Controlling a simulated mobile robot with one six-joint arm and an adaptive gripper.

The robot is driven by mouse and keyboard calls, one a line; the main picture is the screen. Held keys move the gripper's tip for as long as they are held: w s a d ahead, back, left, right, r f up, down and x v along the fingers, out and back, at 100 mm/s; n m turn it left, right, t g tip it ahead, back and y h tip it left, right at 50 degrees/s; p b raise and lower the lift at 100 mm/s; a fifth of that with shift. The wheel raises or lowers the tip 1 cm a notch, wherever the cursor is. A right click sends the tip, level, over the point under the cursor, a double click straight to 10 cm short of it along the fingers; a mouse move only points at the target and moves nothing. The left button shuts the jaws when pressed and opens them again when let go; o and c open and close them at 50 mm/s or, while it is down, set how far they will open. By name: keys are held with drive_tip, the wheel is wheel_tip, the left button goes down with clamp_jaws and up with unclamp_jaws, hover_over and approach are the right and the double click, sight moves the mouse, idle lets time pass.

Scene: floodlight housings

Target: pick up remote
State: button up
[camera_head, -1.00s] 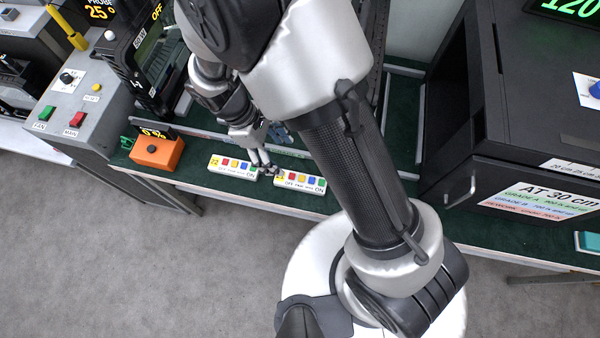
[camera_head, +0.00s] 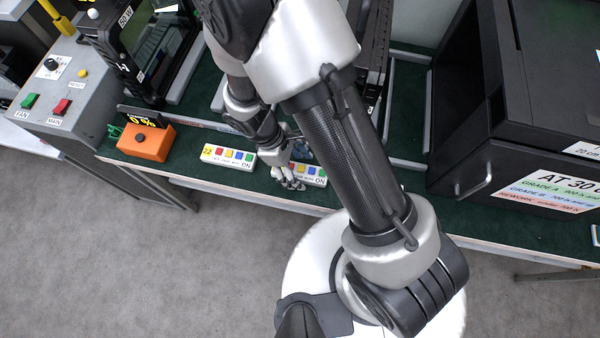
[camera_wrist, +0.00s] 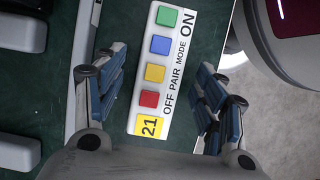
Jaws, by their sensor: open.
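A white remote marked 21 (camera_wrist: 170,89), with green, blue, yellow and red buttons, lies on the green bench top. In the wrist view it lies between the open fingers of my gripper (camera_wrist: 155,97), with a gap on each side. In the head view my gripper (camera_head: 289,178) is over the left part of that remote (camera_head: 312,174) and hides some of it. A second white remote marked 22 (camera_head: 228,157) lies just to its left. My gripper holds nothing.
An orange box (camera_head: 146,142) with a black knob stands left of the remotes. A grey control panel (camera_head: 75,85) is further left. A black cabinet (camera_head: 520,110) stands on the right. The bench's front edge runs close to the remotes.

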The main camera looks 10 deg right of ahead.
drive_tip(key=shift+c, duration=0.4)
drive_tip(key=c, duration=1.1)
